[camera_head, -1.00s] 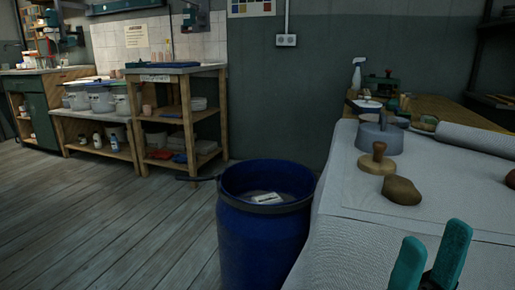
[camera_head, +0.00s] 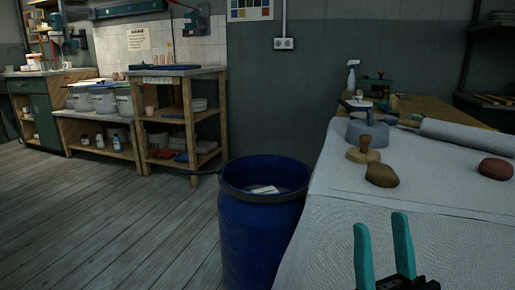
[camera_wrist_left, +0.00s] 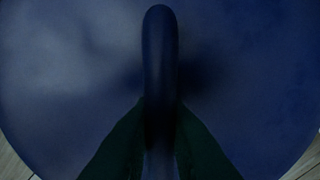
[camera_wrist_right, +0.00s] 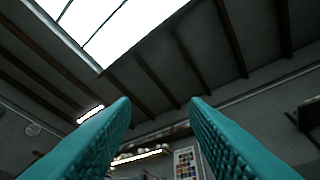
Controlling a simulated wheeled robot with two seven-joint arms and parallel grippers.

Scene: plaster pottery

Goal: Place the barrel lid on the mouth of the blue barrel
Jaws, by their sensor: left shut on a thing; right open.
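The blue barrel (camera_head: 262,240) stands on the floor at the middle of the head view, left of the cloth-covered table. Its mouth is open, and a small pale thing lies inside. In the left wrist view the barrel lid (camera_wrist_left: 60,80), a wide dark blue disc, fills the picture. My left gripper (camera_wrist_left: 160,135) is shut on the lid's raised handle (camera_wrist_left: 160,50). Neither the left gripper nor the lid shows in the head view. My right gripper (camera_head: 382,240), with teal fingers, is open and empty above the table's near part; its fingers also show in the right wrist view (camera_wrist_right: 160,125).
The table (camera_head: 320,230) holds a wooden-knobbed tool (camera_head: 363,152), a brown lump (camera_head: 382,175), a reddish lump (camera_head: 496,169), a grey round piece (camera_head: 367,133) and a roller (camera_head: 465,135). A shelf bench (camera_head: 180,115) stands behind the barrel. The wooden floor (camera_head: 100,220) at left is clear.

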